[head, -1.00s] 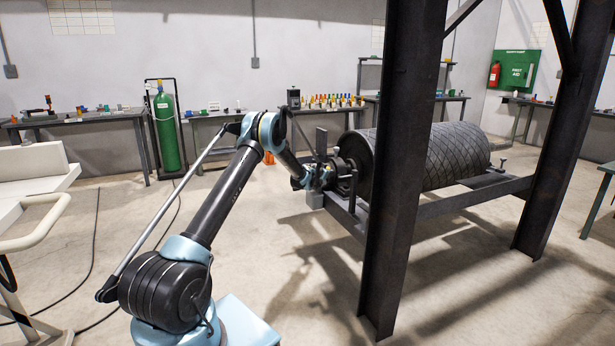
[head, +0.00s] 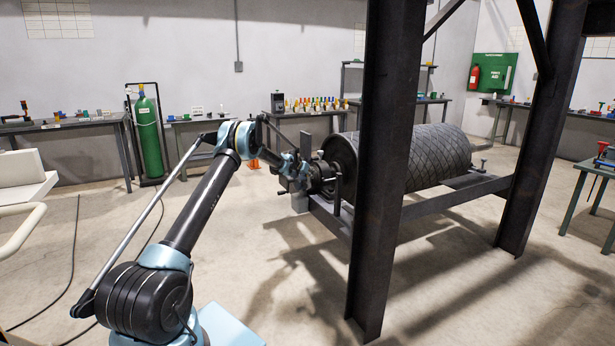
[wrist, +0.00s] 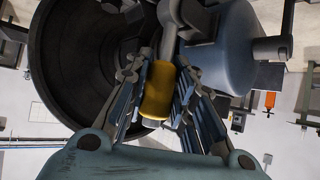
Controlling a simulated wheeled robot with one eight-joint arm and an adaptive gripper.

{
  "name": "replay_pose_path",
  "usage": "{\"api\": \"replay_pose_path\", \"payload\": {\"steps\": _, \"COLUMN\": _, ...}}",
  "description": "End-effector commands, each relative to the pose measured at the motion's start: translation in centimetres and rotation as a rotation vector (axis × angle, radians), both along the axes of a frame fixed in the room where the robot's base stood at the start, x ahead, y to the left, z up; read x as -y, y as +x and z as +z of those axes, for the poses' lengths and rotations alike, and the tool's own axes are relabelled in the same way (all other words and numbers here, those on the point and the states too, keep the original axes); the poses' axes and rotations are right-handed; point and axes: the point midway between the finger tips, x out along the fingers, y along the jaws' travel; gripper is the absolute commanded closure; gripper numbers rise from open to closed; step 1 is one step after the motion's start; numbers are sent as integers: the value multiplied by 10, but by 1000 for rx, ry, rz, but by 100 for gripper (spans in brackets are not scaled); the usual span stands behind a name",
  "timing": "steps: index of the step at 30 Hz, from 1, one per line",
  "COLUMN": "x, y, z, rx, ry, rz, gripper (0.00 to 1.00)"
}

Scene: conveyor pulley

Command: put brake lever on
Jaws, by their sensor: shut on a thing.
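In the wrist view my gripper (wrist: 160,78) is shut on a yellow cylindrical grip (wrist: 157,95), with one finger on each side. The grip joins a grey metal arm (wrist: 182,25) that runs up in the picture, and it looks like the brake lever's handle. A blue-grey rounded housing (wrist: 226,50) lies just right of it. In the head view my gripper (head: 298,180) is at the near end of the conveyor pulley (head: 430,158), beside its shaft. The grip is too small or hidden to make out there. How far the lever is tilted I cannot tell.
A dark steel post (head: 385,170) stands close to the right of my arm, with a second post (head: 540,140) farther right. The pulley's frame (head: 455,200) runs between them. A green gas cylinder (head: 149,135) stands by the back wall.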

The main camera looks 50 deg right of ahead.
Motion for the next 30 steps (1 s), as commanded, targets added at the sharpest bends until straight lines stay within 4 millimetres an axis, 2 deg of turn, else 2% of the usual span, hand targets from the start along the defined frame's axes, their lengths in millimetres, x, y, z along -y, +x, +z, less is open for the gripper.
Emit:
{"api": "replay_pose_path", "payload": {"steps": 8, "x": 0, "y": 5, "z": 2, "rx": 3, "ry": -4, "rz": 6, "gripper": 100}}
{"api": "replay_pose_path", "payload": {"steps": 9, "x": 0, "y": 5, "z": 2, "rx": 3, "ry": -4, "rz": 6, "gripper": 69}}
{"api": "replay_pose_path", "payload": {"steps": 11, "x": 0, "y": 4, "z": 2, "rx": 3, "ry": -3, "rz": 6, "gripper": 56}}
{"api": "replay_pose_path", "payload": {"steps": 23, "x": -1, "y": 1, "z": 2, "rx": 2, "ry": -3, "rz": 3, "gripper": 56}}
{"api": "replay_pose_path", "payload": {"steps": 30, "x": -17, "y": -1, "z": 14, "rx": 1, "ry": -3, "rz": 3, "gripper": 56}}
